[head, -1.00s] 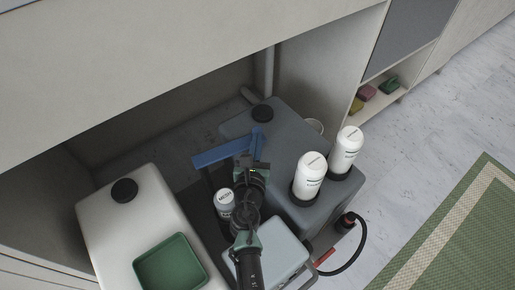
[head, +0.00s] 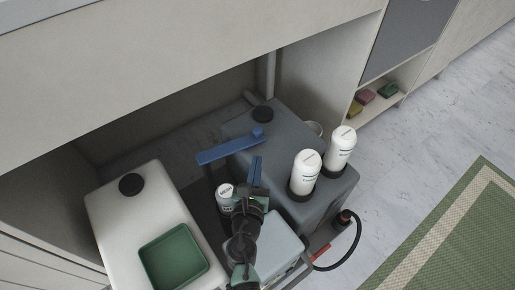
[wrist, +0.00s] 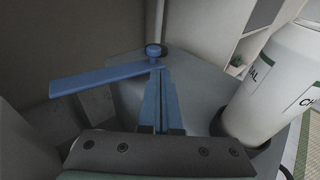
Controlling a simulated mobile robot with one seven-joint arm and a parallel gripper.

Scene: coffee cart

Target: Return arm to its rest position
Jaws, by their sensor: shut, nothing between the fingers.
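My gripper (head: 255,171) is shut and empty, with its two blue fingers pressed together in the wrist view (wrist: 159,103). It is above the coffee cart, between the white tank (head: 150,215) and the grey tank (head: 310,205). A blue lever with a round knob (head: 231,146) lies over the back of the cart, just beyond my fingertips. In the wrist view the lever (wrist: 100,79) runs left from its knob, close to the fingertips; in the head view a gap shows between them.
Two white bottles (head: 305,170) (head: 340,148) stand on the grey tank to the right of my gripper. A small white jar (head: 225,194) is close on the left. A green tray (head: 173,258) sits on the white tank. A black hose (head: 350,250) loops at the right.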

